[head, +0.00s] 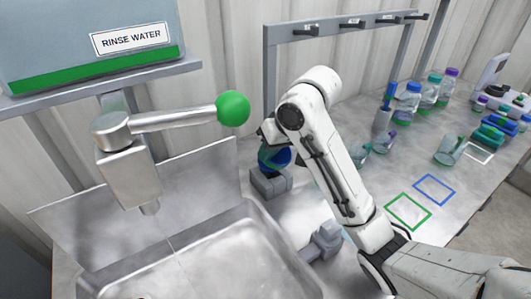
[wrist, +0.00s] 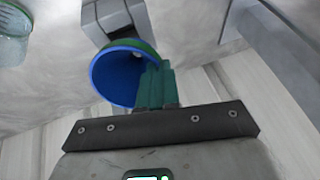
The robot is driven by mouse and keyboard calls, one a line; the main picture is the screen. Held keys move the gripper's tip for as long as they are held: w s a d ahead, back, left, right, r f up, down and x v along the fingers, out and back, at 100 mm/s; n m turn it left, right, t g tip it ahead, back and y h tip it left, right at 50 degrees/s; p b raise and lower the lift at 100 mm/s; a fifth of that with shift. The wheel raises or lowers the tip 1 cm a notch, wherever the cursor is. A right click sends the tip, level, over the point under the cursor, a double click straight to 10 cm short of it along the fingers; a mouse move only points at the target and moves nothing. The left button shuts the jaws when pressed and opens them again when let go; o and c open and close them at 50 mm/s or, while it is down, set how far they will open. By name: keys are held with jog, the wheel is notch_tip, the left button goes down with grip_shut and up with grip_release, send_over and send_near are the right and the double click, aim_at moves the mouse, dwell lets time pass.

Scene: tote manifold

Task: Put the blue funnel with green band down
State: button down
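The funnel with a blue inside and green band (head: 274,160) is at my gripper (head: 266,142), just above a grey block (head: 270,184) beside the sink. In the wrist view the funnel's blue mouth (wrist: 112,78) is tilted toward the camera. My gripper (wrist: 155,72) has its green fingers close together at the funnel's rim and looks shut on it. The grey block (wrist: 116,18) shows just beyond the funnel in the wrist view. The funnel's spout is hidden, so I cannot tell whether it touches the block.
A metal sink (head: 215,255) lies at the front left under a tap with a green ball lever (head: 233,108). Another grey fixture (head: 325,240) is right of the sink. Bottles (head: 407,100) and clear beakers (head: 449,150) stand along the bench. Green (head: 390,204) and blue (head: 418,183) outlined squares are empty.

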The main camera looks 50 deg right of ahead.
jog(key=shift+f, duration=0.4)
jog(key=shift+f, duration=0.2)
jog(key=c, duration=1.4)
grip_release()
jog(key=shift+w+p+v, duration=0.15)
jog(key=shift+p+v, duration=1.4)
jog(key=shift+v, duration=1.75)
jog(key=shift+w+p+v, duration=0.2)
jog(key=shift+p+v, duration=1.3)
jog(key=shift+v, duration=1.75)
jog(key=shift+s+r, duration=0.1)
